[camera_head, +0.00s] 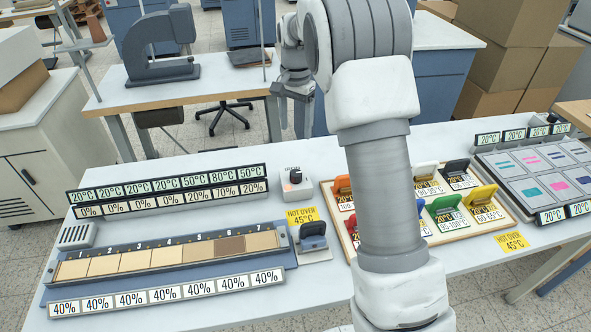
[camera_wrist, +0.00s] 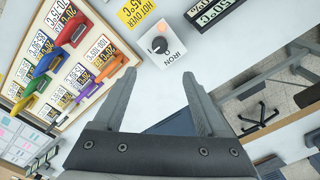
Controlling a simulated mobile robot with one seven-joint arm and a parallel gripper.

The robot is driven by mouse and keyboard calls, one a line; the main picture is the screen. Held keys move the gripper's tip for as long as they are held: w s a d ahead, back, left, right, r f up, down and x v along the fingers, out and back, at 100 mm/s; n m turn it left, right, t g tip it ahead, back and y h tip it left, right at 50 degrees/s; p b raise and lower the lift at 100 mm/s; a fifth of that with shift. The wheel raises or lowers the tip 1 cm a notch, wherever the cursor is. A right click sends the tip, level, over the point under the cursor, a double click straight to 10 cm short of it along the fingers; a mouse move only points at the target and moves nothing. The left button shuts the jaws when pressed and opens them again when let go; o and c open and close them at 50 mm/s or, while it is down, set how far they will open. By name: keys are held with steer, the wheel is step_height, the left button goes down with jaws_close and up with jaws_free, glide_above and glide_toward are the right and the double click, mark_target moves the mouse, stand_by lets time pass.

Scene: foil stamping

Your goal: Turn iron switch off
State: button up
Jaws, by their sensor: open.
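The iron switch (camera_head: 295,183) is a small white box with a round black knob, on the table behind the yellow "HOT OVER 45°C" label. In the wrist view the switch (camera_wrist: 161,44) carries the word IRON and lies ahead of the fingertips, between their lines. The knob's setting is too small to read surely. My gripper (camera_head: 294,112) is open and empty, raised near the table's far edge, with its fingers pointing down. In the wrist view my gripper (camera_wrist: 157,78) has its fingers wide apart and touches nothing.
Left of the switch stand display rows (camera_head: 168,190) and a numbered strip holder (camera_head: 165,257). A dark tool on a stand (camera_head: 312,238) is in front of it. A wooden tray (camera_head: 490,229) of coloured-handled tools is to the right, partly hidden by my arm.

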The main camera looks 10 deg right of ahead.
mark_target(296, 173)
step_height(296, 173, down, 16)
steer(key=shift+f, duration=0.1)
stand_by(0.4)
jaws_close()
